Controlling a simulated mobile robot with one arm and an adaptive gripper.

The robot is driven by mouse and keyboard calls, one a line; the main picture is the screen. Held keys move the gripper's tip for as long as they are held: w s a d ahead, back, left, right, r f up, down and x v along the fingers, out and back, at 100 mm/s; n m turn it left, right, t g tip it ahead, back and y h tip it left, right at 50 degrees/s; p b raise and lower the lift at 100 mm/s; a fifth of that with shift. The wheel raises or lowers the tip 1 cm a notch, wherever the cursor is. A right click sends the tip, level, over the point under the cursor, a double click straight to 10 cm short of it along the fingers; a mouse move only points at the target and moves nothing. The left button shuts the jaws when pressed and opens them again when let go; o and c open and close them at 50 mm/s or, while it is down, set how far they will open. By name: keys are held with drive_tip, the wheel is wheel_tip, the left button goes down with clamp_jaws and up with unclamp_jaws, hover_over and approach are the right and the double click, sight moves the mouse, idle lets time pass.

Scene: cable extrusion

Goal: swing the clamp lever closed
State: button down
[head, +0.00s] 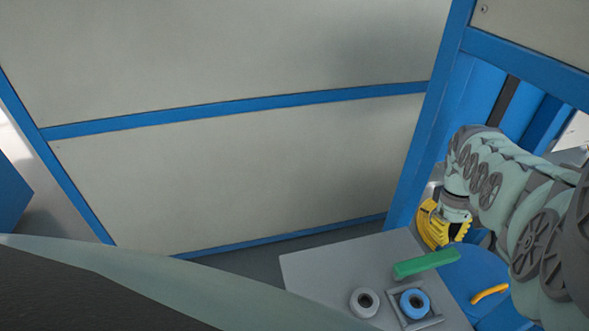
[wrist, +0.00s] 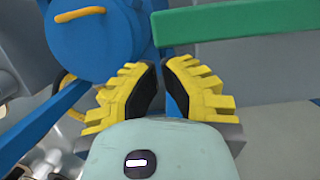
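No part shows clearly as the clamp lever. A green bar (head: 425,263) lies over the grey top at the lower right in the head view; it also shows in the wrist view (wrist: 235,23) at upper right. A blue round housing with a yellow-orange handle (head: 490,293) is right of it; this handle also shows in the wrist view (wrist: 80,14). My gripper (head: 440,218) points down beyond the green bar in the head view. In the wrist view its yellow fingers (wrist: 157,66) nearly meet at the tips, with nothing clearly held between them.
A large beige panel with blue framing (head: 250,170) fills the back. A blue frame post (head: 428,130) stands close behind my gripper.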

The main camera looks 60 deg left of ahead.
drive_tip(key=shift+f, duration=0.25)
drive_tip(key=shift+d, duration=0.1)
drive_tip(key=shift+d+m+p, duration=0.35)
drive_tip(key=shift+d+m, duration=0.05)
drive_tip(key=shift+d, duration=0.1)
drive_tip(key=shift+d, duration=0.2)
drive_tip(key=s+d+m+g+y+p, duration=0.1)
drive_tip(key=s+d+m+p, duration=0.5)
drive_tip(key=d+p, duration=0.2)
drive_tip(key=shift+s+d+m, duration=0.3)
drive_tip(key=shift+d+m, duration=0.1)
drive_tip(key=shift+d, duration=0.5)
idle(0.3)
